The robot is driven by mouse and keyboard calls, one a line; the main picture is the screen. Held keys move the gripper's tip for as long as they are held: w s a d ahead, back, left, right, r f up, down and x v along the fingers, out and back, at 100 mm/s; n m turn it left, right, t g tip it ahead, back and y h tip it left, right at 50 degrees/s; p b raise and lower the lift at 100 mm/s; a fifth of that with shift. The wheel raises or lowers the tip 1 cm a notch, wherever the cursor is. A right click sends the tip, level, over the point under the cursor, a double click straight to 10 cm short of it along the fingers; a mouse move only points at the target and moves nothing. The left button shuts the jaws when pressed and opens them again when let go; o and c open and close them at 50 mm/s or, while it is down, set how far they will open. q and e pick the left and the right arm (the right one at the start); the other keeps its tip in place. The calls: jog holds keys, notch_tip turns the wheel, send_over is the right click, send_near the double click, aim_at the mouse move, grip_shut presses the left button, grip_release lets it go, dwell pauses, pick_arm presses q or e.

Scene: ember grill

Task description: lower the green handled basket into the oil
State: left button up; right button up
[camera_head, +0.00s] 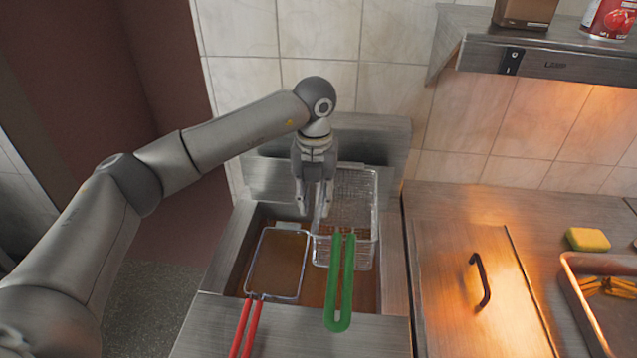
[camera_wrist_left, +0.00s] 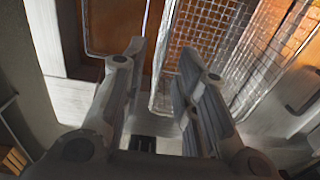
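The green handled basket (camera_head: 355,200) is a wire mesh basket at the right side of the fryer. It appears to sit high, its far part rising toward the back; its green handle (camera_head: 340,285) points to the front. Its mesh also shows in the left wrist view (camera_wrist_left: 215,38). Brown oil (camera_head: 315,287) shows below it in the fryer vat. My left gripper (camera_head: 311,212) points down at the basket's left side. Its two fingers are apart in the left wrist view (camera_wrist_left: 163,55), with the basket's side edge just beyond the gap. Contact cannot be told. My right gripper is not in view.
A red handled basket (camera_head: 278,262) sits low in the vat's left half. Right of the fryer are a steel lid (camera_head: 470,290), a yellow sponge (camera_head: 588,239) and a tray of fries (camera_head: 590,318). A steel shelf (camera_head: 540,58) hangs above the counter.

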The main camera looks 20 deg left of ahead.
aim_at(316, 225)
pick_arm(q)
notch_tip(316, 225, down, 5)
jog(key=shift+r+p, duration=0.1)
jog(key=shift+p, duration=0.55)
jog(key=shift+f+p, duration=0.3)
jog(key=shift+f, duration=1.3)
jog(key=shift+w, duration=0.1)
grip_shut()
grip_release()
jog(key=shift+o, duration=0.3)
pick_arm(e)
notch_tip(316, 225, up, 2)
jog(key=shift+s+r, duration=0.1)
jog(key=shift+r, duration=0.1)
pick_arm(q)
notch_tip(316, 225, up, 12)
jog(key=shift+f, duration=0.1)
